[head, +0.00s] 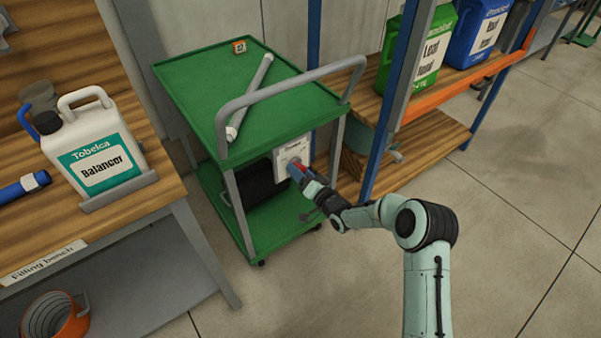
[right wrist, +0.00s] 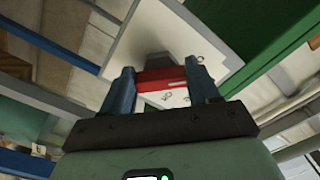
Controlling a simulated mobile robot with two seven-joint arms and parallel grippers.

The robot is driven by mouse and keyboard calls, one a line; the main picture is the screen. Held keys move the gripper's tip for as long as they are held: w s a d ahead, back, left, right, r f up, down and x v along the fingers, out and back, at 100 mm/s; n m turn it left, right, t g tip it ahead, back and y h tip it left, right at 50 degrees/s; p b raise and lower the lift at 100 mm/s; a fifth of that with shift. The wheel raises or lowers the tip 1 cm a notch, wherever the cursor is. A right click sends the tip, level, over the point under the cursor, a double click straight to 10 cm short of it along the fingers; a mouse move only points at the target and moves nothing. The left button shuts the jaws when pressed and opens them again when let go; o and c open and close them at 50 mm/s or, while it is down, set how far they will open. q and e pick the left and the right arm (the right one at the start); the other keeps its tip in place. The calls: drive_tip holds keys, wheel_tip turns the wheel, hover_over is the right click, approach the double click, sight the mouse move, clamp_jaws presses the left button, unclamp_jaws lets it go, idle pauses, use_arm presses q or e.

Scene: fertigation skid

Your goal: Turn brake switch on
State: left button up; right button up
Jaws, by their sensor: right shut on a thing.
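The brake switch is a white plate (head: 284,158) mounted under the handle end of the green cart (head: 205,72). It has a grey knob (right wrist: 157,60) with a red lever (right wrist: 162,79). My right gripper (head: 299,170) reaches the plate from the front right. In the right wrist view, the blue fingers of my right gripper (right wrist: 162,88) stand on either side of the red lever and are shut on it. The plate's printed marks (right wrist: 170,97) are too small to read. My left gripper is not in view.
A grey pipe (head: 250,97) and a small orange box (head: 239,46) lie on the cart's top. The cart's grey push handle (head: 290,77) arches above the switch. A filling bench with a white Balancer jug (head: 75,135) stands at left. A shelf rack (head: 440,90) stands right. Floor in front is clear.

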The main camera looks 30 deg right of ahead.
drive_tip(key=o, duration=1.1)
drive_tip(key=shift+c, duration=0.2)
drive_tip(key=shift+s, duration=0.1)
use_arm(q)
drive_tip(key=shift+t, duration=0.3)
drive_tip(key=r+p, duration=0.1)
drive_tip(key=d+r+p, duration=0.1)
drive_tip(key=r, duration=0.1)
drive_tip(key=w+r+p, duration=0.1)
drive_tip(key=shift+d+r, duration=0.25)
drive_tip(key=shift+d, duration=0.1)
use_arm(e)
drive_tip(key=s+d, duration=0.1)
drive_tip(key=s, duration=1.2)
